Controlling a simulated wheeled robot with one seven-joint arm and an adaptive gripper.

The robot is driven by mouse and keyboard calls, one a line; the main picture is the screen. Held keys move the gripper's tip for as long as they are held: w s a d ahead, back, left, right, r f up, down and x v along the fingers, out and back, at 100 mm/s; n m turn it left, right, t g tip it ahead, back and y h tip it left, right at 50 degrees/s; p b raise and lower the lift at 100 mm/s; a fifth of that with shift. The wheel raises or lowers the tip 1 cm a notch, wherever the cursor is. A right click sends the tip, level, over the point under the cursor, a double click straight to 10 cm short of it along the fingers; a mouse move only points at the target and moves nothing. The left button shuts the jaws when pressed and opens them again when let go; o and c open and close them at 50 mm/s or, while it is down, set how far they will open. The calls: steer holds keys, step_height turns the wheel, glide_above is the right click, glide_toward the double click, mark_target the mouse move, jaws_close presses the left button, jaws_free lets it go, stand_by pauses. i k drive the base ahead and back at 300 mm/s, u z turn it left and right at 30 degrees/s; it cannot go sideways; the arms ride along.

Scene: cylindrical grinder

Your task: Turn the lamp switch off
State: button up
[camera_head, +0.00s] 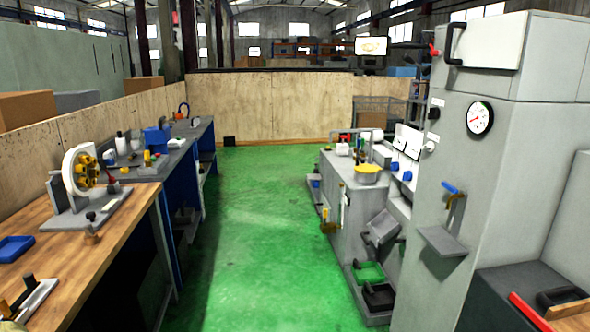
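I cannot make out for certain which part is the lamp switch. A tall grey machine cabinet (455,150) stands at the right, with several small fittings on it that could be controls. These include a red part (434,50) near its top left edge, a small black fitting (433,113), and a white round fitting (430,145). A blue-handled lever (452,188) sits on its front above a small grey shelf (442,241). No lamp is clearly recognisable. My gripper is not in view.
A green floor aisle (265,225) runs clear ahead to a wooden partition (275,105). A wooden-topped bench (110,235) with a wheel device (82,172) lines the left. A grey cabinet with a yellow bowl (368,168) stands right of the aisle. A dial gauge (480,118) is on the machine.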

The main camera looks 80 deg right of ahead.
mark_target(430, 146)
steer(key=z, duration=4.2)
steer(key=k, duration=0.35)
steer(key=u, duration=1.6)
steer(key=i, duration=2.25)
steer(key=z, duration=0.75)
